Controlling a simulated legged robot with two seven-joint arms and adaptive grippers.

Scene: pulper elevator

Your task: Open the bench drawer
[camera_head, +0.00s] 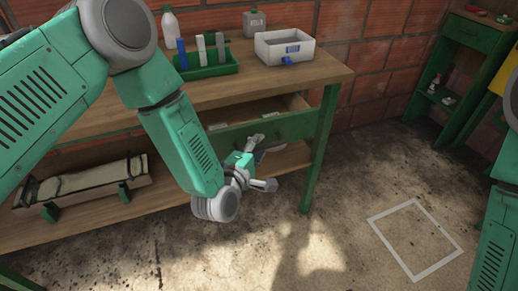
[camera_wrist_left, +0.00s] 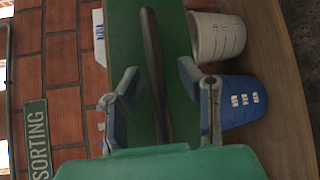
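The bench drawer (camera_head: 285,128) has a green front and stands partly pulled out, with its wooden inside showing above the front. In the left wrist view the drawer front (camera_wrist_left: 178,20) fills the middle, with a dark bar handle (camera_wrist_left: 155,70) running along it. My left gripper (camera_head: 262,162) is in front of the drawer. In the left wrist view its fingers (camera_wrist_left: 158,78) are spread, one on each side of the handle, with gaps showing. In the head view my arm hides part of the drawer and bench. My right gripper is out of view.
The wooden benchtop (camera_head: 210,98) carries a white bin (camera_head: 285,48), a green rack (camera_head: 205,67) and bottles. A lower shelf (camera_head: 90,215) holds a long pale object. A green bench leg (camera_head: 320,150) stands right of the drawer. Floor to the right, with a white square outline (camera_head: 415,240), is clear.

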